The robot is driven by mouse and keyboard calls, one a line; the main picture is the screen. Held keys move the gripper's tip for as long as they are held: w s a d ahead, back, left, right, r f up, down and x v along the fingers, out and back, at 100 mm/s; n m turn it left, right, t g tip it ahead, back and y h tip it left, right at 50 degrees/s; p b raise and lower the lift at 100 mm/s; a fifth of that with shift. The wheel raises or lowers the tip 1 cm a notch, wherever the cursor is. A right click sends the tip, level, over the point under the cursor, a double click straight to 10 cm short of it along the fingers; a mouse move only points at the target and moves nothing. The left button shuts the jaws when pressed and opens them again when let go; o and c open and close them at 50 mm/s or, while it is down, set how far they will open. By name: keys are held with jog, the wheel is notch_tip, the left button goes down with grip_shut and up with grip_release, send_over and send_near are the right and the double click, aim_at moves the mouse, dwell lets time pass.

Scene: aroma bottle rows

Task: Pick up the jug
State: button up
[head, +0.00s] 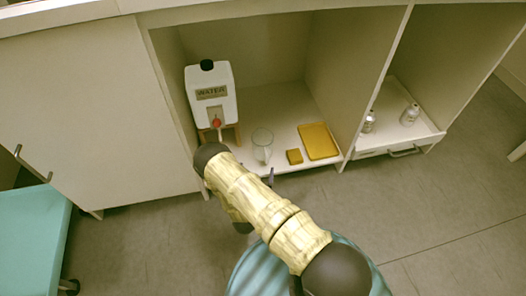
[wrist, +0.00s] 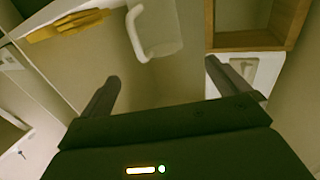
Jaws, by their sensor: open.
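The clear jug (head: 262,146) stands upright on the cabinet's low shelf, between the water container and a small yellow block. In the wrist view the jug's pale handle (wrist: 139,35) shows at the top, beyond the fingertips. My gripper (wrist: 165,70) is open, with nothing between its two dark fingers. In the head view my arm hides most of the gripper, and only a dark finger tip shows just in front of the shelf edge, below the jug.
The white water container (head: 212,90) with a red tap stands on a wooden stand (head: 231,133) left of the jug. Cabinet walls enclose the shelf. Small bottles (head: 410,115) stand in the right compartment.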

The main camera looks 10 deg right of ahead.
aim_at(261, 147)
jog(key=b+x, duration=0.2)
jog(key=x, duration=0.4)
jog(key=shift+f+b, duration=0.15)
jog(key=shift+b, duration=0.25)
jog(key=shift+w+d+r, duration=0.2)
jog(key=shift+w, duration=0.3)
jog(key=shift+w, duration=0.1)
jog(key=b+x, duration=0.4)
jog(key=x, duration=0.1)
jog(key=shift+r, duration=0.3)
jog(key=shift+d, duration=0.15)
jog(key=c, duration=1.1)
jog(key=shift+o, duration=0.2)
